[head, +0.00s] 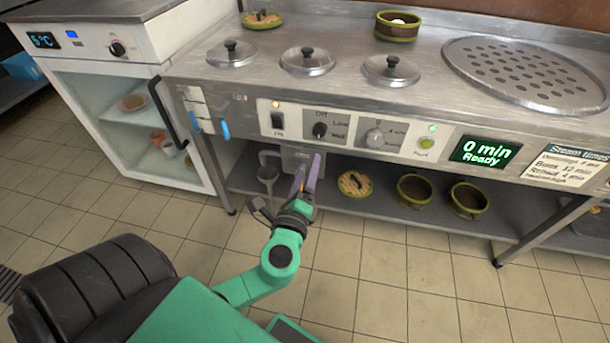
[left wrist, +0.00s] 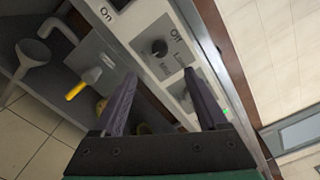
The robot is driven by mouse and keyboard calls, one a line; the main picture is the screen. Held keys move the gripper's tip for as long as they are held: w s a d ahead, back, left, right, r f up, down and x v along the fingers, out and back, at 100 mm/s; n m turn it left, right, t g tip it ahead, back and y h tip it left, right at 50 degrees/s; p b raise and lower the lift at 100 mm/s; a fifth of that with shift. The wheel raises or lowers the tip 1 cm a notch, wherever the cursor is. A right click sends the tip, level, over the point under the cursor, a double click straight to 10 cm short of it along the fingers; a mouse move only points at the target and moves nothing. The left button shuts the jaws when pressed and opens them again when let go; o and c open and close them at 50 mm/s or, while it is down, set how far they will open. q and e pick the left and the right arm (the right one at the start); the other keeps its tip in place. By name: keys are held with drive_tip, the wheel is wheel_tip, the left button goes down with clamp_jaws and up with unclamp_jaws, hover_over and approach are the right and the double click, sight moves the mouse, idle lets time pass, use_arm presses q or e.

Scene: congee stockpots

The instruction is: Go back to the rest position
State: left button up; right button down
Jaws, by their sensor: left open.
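My left gripper (head: 308,176) is in front of the steel counter, just below the control panel (head: 330,125), with its arm coming up from the lower left. Its two purple fingers are apart with nothing between them. In the left wrist view the fingers of the left gripper (left wrist: 160,100) are also apart, with a panel knob (left wrist: 156,48) showing beyond them. My right gripper is in neither view.
Three lidded pots (head: 306,61) are set in the counter top (head: 250,85). A green-rimmed pot (head: 397,27) stands at the back. The lower shelf (head: 385,205) holds two empty pots and a lid. A glass-front fridge (head: 130,115) stands left. The tiled floor (head: 400,270) in front is clear.

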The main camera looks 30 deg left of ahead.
use_arm(q)
drive_tip(key=shift+v, duration=0.85)
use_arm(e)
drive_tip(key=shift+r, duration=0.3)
